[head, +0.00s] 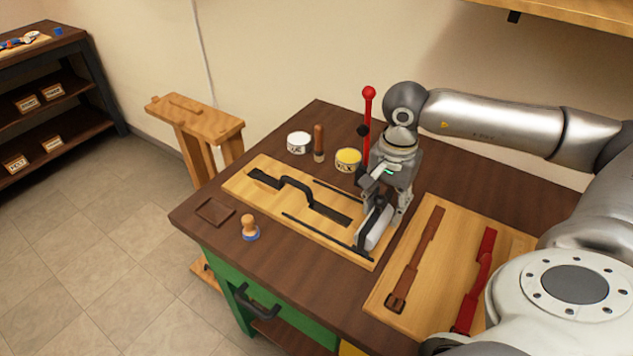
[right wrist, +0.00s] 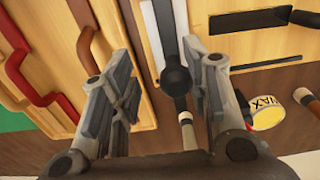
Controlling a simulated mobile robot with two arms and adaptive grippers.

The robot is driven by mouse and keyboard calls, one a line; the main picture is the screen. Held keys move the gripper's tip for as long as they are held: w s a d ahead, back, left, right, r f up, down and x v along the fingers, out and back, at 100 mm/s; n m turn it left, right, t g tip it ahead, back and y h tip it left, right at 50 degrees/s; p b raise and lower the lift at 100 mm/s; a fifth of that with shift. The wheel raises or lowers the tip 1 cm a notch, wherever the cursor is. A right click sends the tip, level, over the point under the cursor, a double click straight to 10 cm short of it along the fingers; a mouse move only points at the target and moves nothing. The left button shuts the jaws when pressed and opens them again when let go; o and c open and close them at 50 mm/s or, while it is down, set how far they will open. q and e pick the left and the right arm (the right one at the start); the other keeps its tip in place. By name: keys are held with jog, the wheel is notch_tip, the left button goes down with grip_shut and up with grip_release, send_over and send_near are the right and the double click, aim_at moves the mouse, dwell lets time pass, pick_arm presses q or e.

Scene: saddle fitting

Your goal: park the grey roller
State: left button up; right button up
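The grey roller (head: 378,236), a pale cylinder in a black frame, is at the right end of the light wooden board (head: 260,208), below my right gripper (head: 380,202). The gripper hides part of it. In the right wrist view my right gripper (right wrist: 168,95) has its two fingers wide apart. A black knob (right wrist: 178,80) shows between them, with clear space on both sides. A pale part that seems to be the roller (right wrist: 163,35) shows beyond the knob. My left gripper is not in view.
A red-knobbed lever (head: 368,94) stands behind the gripper. A yellow wax tin (head: 347,160), a white tin (head: 299,143) and a brush (head: 319,140) stand behind the board. Brown and red straps (head: 421,251) lie on the right board.

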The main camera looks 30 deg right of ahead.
jog(key=shift+d, duration=0.1)
dwell(0.3)
jog(key=shift+r, duration=0.1)
jog(key=shift+w+r, duration=0.1)
jog(key=shift+r, duration=0.1)
jog(key=shift+r+p, duration=2.05)
jog(key=shift+r, duration=0.75)
jog(key=shift+f, duration=0.1)
